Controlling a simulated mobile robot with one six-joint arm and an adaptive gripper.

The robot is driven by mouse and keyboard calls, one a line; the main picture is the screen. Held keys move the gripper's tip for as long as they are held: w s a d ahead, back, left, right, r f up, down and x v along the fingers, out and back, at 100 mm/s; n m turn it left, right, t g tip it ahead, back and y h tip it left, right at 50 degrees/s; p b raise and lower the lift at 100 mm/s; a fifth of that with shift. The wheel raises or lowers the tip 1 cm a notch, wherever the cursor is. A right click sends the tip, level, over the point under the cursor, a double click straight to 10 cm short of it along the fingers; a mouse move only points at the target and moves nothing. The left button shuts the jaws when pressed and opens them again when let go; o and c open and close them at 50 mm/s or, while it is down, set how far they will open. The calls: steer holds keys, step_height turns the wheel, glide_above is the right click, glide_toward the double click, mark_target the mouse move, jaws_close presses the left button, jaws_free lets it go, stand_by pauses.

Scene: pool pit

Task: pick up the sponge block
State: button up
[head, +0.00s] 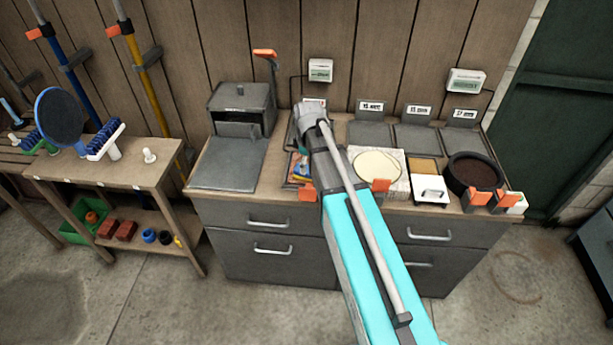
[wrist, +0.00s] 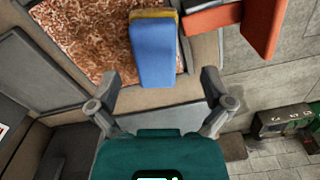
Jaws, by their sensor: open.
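The sponge block (wrist: 153,52) is blue with a yellow-brown layer along its far end in the wrist view. It lies over the edge of a flat panel with a mottled red-brown surface (wrist: 90,35). My gripper (wrist: 160,82) is open, its two fingers apart on either side of the block's near end. The block's near end is close to the line between the fingertips, and nothing is held. I cannot tell the height gap between them. In the head view my arm covers much of that part of the bench, and my gripper's fingers cannot be made out there.
An orange-red piece (wrist: 255,25) is close to the block's right in the wrist view. On the bench in the head view are a pale round disc (head: 377,164), a white box (head: 430,189), a dark round pan (head: 473,173) and a grey bin (head: 240,105) at left.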

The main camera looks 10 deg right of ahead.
steer(key=shift+f, duration=0.1)
stand_by(0.3)
steer(key=f+b, duration=0.1)
steer(key=w+f+b, duration=0.1)
steer(key=f+b, duration=0.1)
steer(key=shift+a, duration=0.15)
steer(key=shift+f+b, duration=1)
steer(key=shift+b, duration=0.15)
steer(key=shift+s, duration=0.1)
steer(key=c, duration=1.2)
steer(key=shift+r, duration=0.15)
